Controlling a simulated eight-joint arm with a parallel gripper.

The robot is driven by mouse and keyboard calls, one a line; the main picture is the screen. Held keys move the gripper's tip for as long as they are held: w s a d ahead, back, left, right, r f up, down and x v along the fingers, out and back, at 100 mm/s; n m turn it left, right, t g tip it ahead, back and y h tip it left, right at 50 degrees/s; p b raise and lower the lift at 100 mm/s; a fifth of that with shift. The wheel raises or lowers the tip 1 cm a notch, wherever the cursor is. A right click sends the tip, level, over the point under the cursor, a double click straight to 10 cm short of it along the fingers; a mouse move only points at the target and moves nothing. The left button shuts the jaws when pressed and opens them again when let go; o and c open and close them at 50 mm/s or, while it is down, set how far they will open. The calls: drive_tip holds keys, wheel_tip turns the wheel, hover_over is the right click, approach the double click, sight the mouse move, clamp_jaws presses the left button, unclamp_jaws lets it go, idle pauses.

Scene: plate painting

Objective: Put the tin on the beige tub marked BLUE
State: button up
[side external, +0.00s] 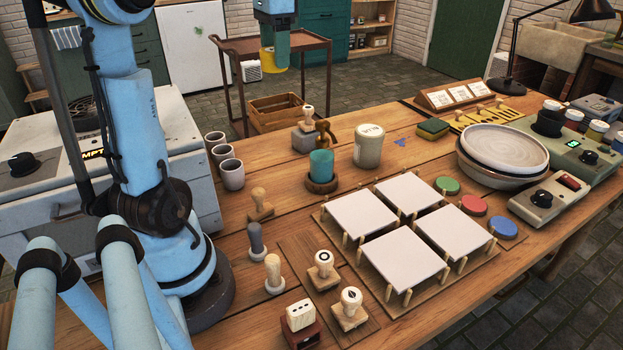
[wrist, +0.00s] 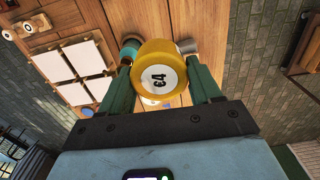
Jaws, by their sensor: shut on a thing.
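The yellow tin (side external: 267,61) is between the fingers of my gripper (side external: 277,52), held high above the far left edge of the table. In the wrist view my gripper (wrist: 160,82) is shut on the tin (wrist: 182,52), whose round white label faces the camera with small dark characters on it. The beige tub (side external: 369,148) stands upright on the table to the right of the teal cup, with dark lettering that is hard to read. The tub is well below my gripper and to its right. In the wrist view I cannot clearly tell the tub, as the tin covers part of the table.
The teal cup (side external: 321,163) on a wooden base and a stamp on a grey block (side external: 305,140) stand left of the tub. Four white tiles (side external: 412,190) stand on pegs in front. Several grey cups (side external: 232,174) are at left, and stacked plates (side external: 502,147) at right.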

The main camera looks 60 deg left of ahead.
sight(372, 130)
drive_tip(key=w+d+n, duration=0.2)
drive_tip(key=w+d, duration=1.6)
drive_tip(key=w, duration=0.1)
wheel_tip(372, 130, down, 6)
drive_tip(key=shift+w+d+r, duration=0.1)
drive_tip(key=shift+w+r, duration=0.05)
drive_tip(key=shift+r, duration=0.1)
drive_tip(key=a+f, duration=0.2)
drive_tip(key=a, duration=0.1)
drive_tip(key=w+a+f, duration=0.1)
drive_tip(key=a+f, duration=0.1)
drive_tip(key=a, duration=0.2)
drive_tip(key=w+a+f, duration=0.1)
drive_tip(key=a+f, duration=0.2)
drive_tip(key=a, duration=0.1)
drive_tip(key=shift+w, duration=0.1)
drive_tip(key=shift+f, duration=1.95)
drive_tip(key=shift+f, duration=0.1)
drive_tip(key=o, duration=1.1)
drive_tip(key=shift+o, duration=0.2)
